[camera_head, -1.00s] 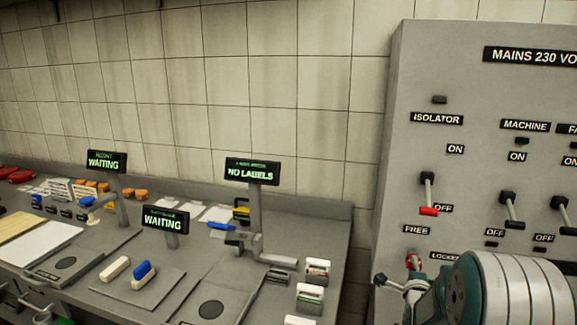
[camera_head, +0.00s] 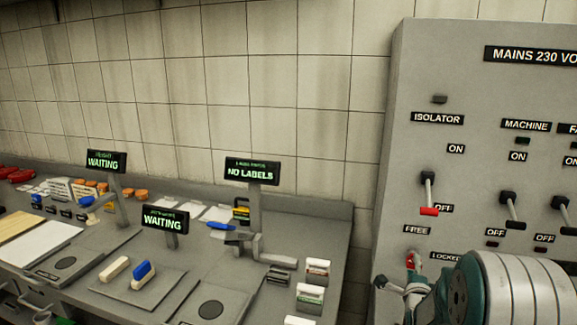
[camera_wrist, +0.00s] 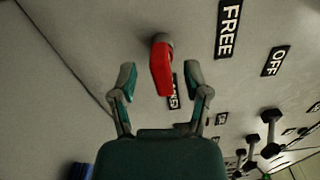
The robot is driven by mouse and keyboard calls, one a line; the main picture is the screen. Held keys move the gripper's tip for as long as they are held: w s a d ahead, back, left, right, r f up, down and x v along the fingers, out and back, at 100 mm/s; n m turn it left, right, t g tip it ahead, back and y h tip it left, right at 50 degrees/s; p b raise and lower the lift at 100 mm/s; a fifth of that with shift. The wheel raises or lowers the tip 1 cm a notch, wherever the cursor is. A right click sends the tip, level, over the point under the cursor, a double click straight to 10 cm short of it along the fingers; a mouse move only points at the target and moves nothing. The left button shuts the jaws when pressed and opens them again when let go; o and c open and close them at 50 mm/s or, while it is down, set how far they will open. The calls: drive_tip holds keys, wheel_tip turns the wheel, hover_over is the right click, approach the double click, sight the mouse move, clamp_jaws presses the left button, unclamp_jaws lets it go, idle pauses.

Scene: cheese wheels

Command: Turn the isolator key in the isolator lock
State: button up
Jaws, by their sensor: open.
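The red isolator key (camera_wrist: 161,72) sits in the round grey isolator lock (camera_wrist: 161,40) on the panel face. In the wrist view my gripper (camera_wrist: 159,80) is open, with one finger on each side of the key and a visible gap to both. My wrist hides part of the panel there. In the wrist view the key partly covers the LOCKED label.
The grey mains panel (camera_head: 455,60) carries an isolator lever (camera_head: 428,192) with a red end, beside OFF, and a machine lever (camera_head: 510,207). To the left is a bench with a WAITING display (camera_head: 105,162), a NO LABELS display (camera_head: 251,171) and small items.

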drive_tip(key=v, duration=1.1)
drive_tip(key=shift+a, duration=0.1)
drive_tip(key=s+a+r+n+g+y, duration=0.25)
drive_tip(key=a+r+n, duration=0.2)
drive_tip(key=n, duration=0.25)
drive_tip(key=s+a+r+n+g+y, duration=0.1)
drive_tip(key=s+a+n+g, duration=0.3)
drive_tip(key=s+n, duration=0.4)
drive_tip(key=s+a+r+n+g+y, duration=0.1)
drive_tip(key=s+a+r+n+g, duration=0.2)
drive_tip(key=s, duration=1.2)
drive_tip(key=a+n+g, duration=0.2)
drive_tip(key=n, duration=0.2)
drive_tip(key=shift+s+a+n, duration=0.15)
drive_tip(key=shift+a+n, duration=0.25)
drive_tip(key=shift+r+y, duration=0.15)
drive_tip(key=shift+y, duration=0.1)
